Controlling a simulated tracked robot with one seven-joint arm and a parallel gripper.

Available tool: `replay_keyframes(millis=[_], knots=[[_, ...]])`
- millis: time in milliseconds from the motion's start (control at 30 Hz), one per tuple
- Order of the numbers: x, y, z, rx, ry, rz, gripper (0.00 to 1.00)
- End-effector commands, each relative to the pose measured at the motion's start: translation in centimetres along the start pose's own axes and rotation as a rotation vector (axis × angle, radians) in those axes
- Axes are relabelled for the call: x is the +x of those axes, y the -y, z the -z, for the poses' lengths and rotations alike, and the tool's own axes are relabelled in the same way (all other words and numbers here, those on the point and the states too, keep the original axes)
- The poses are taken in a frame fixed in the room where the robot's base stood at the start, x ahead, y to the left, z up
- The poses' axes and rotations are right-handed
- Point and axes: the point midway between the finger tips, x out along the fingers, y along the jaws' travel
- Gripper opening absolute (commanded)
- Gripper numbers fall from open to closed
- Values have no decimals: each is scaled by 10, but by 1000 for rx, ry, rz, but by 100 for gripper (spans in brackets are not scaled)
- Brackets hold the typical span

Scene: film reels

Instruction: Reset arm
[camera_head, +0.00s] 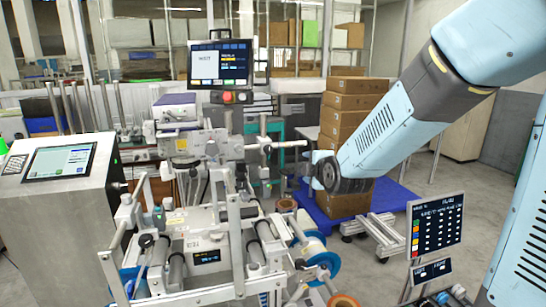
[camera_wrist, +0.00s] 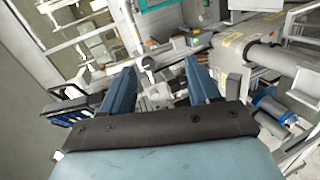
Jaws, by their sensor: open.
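My arm, light blue and grey, reaches in from the right in the head view, its wrist end in front of the stacked boxes. My gripper shows in the wrist view (camera_wrist: 158,84), with two dark blue fingers spread apart and nothing between them. In the head view the fingers are mostly hidden behind the dark wrist end. The white reel machine (camera_head: 205,240) stands left of and below the wrist end. A reel with a blue flange (camera_head: 322,262) sits at its right side, and blue reels also show in the wrist view (camera_wrist: 270,106).
A monitor on a post (camera_head: 220,64) rises behind the machine. Stacked cardboard boxes (camera_head: 352,100) stand on a blue pallet (camera_head: 395,198). A dark sign board (camera_head: 436,226) stands at the lower right, and a grey console (camera_head: 60,215) at the left. Open floor lies right of the pallet.

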Motion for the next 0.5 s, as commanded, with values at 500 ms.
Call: replay_keyframes(millis=[500], knots=[[-148,8,-57,909,238,347,61]])
